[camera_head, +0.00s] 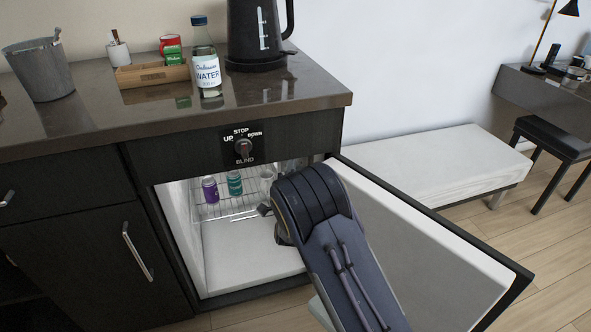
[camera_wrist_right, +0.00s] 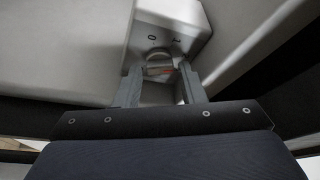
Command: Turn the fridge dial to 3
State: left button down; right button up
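The fridge dial (camera_wrist_right: 158,56) is a small round grey knob on a pale housing (camera_wrist_right: 184,22) in the right wrist view. Marks that look like 0 and 1 show above it; other marks and its pointer are unclear. My right gripper (camera_wrist_right: 160,74) has its two fingers apart, one on each side of the dial; contact cannot be made out. In the head view, my right gripper (camera_head: 265,210) reaches into the open fridge (camera_head: 245,262), largely hidden by its own arm, and the dial is hidden there. My left gripper is not in view.
The fridge door (camera_head: 430,250) stands open at the right. Purple (camera_head: 210,190) and teal (camera_head: 234,184) cans stand on the wire shelf (camera_head: 225,208). A water bottle (camera_head: 206,60) and kettle (camera_head: 258,35) stand on the counter.

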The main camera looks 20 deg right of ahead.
jog(key=c, duration=0.7)
jog(key=shift+r+m+g+y+b, duration=0.15)
jog(key=shift+m+g+b, duration=0.4)
jog(key=shift+m+b, duration=0.9)
jog(key=shift+m+g+y+b, duration=0.25)
jog(key=shift+m+g+b, duration=0.35)
jog(key=shift+m+b, duration=0.8)
jog(key=shift+r+m+g+y+b, duration=0.15)
jog(key=shift+m+g+b, duration=0.4)
jog(key=shift+m+b, duration=0.9)
jog(key=shift+m, duration=0.4)
jog(key=o, duration=0.7)
jog(key=p+v, duration=0.2)
jog(key=v, duration=0.6)
